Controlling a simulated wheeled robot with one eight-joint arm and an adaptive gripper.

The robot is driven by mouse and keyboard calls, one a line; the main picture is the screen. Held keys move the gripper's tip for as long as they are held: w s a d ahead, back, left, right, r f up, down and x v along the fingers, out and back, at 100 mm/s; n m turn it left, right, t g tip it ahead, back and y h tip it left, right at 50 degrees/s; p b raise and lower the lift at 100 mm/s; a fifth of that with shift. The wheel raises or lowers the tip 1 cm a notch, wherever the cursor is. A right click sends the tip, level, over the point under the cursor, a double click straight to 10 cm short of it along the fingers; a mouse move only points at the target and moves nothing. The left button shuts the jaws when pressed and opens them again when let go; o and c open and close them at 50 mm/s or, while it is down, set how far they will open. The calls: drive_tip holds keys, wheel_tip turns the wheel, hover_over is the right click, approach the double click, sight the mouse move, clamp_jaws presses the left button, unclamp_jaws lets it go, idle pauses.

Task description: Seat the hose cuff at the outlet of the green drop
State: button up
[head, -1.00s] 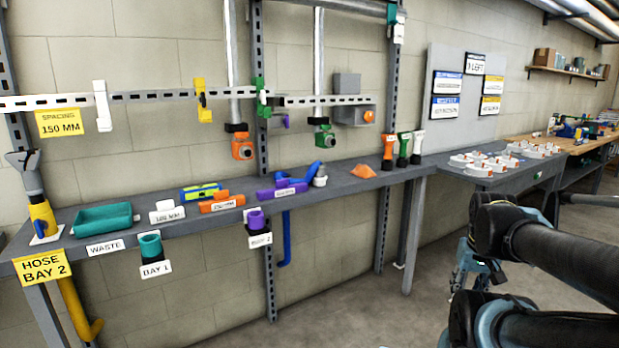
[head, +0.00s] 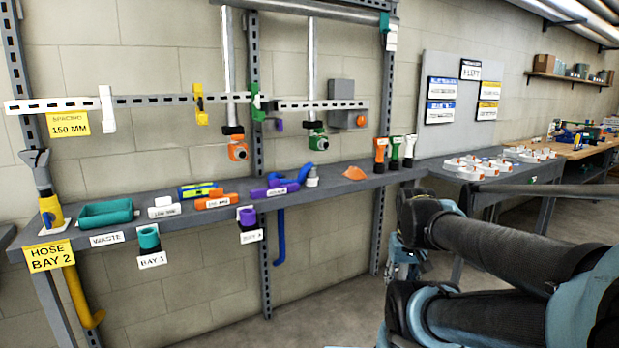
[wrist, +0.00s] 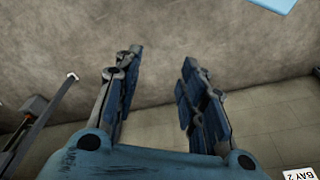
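The green drop is a vertical grey pipe ending in a green outlet fitting (head: 316,141) on the wall, right of the orange one. A grey flared piece on a yellow collar (head: 46,200) stands at the left shelf end by the HOSE BAY 2 sign; I cannot tell if it is the hose cuff. A blue hose (head: 279,240) hangs below the shelf, with a blue bent end (head: 291,176) on top. My gripper (wrist: 158,85) is open and empty in the wrist view, its fingers apart in front of plain grey floor or wall.
The shelf holds a teal waste tray (head: 105,214), an orange block (head: 213,201), and purple parts. A BAY 2 label (wrist: 298,173) shows at the wrist view's lower right. Floor before the shelf is clear.

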drive_tip(key=shift+o, duration=1.2)
drive_tip(key=shift+s+a+r, duration=0.15)
drive_tip(key=shift+s+r, duration=0.2)
drive_tip(key=n+t+y, duration=0.8)
drive_tip(key=n+y, duration=0.3)
drive_tip(key=y, duration=0.4)
approach(315, 174)
drive_tip(key=x, duration=1.2)
drive_tip(key=shift+w, duration=0.15)
drive_tip(key=c, duration=1.1)
